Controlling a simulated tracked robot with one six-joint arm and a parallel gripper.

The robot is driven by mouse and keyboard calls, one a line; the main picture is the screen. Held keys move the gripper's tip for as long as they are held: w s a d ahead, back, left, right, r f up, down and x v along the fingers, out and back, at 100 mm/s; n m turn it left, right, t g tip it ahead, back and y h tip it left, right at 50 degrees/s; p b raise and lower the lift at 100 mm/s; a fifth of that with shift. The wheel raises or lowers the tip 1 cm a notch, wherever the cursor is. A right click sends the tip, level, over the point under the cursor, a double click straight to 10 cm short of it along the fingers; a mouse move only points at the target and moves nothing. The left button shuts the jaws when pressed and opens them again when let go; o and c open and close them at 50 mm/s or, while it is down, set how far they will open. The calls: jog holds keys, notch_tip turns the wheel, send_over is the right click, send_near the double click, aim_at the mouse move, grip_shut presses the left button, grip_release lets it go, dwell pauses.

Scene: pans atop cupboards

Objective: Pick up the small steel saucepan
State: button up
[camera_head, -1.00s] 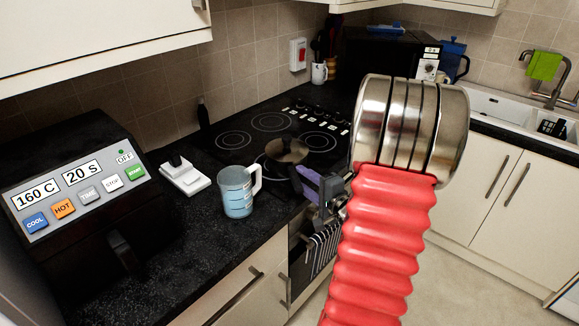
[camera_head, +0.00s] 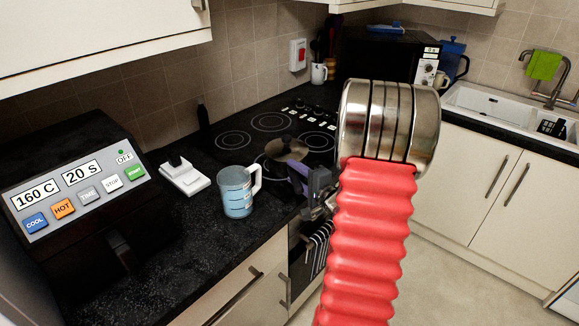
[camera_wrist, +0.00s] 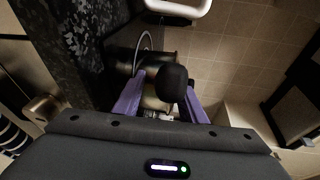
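The small steel saucepan (camera_head: 284,149) sits on the black hob, partly hidden by my gripper. In the wrist view its steel body (camera_wrist: 150,103) is dim and partly covered by a dark rounded part that looks like its handle end (camera_wrist: 171,84). My gripper (camera_head: 295,170) has purple fingers and is at the near side of the pan. In the wrist view the fingers of my gripper (camera_wrist: 165,82) are spread apart, with the dark handle end between them, closer to the right finger. Whether they touch it I cannot tell.
A measuring jug (camera_head: 237,190) stands on the counter left of the pan. A white scale-like device (camera_head: 185,175) and a black fryer with buttons (camera_head: 85,200) are farther left. A mug (camera_head: 319,73) and microwave (camera_head: 388,58) stand behind. Floor at right is clear.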

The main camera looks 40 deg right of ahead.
jog(key=shift+c, duration=0.2)
grip_shut()
dwell(0.4)
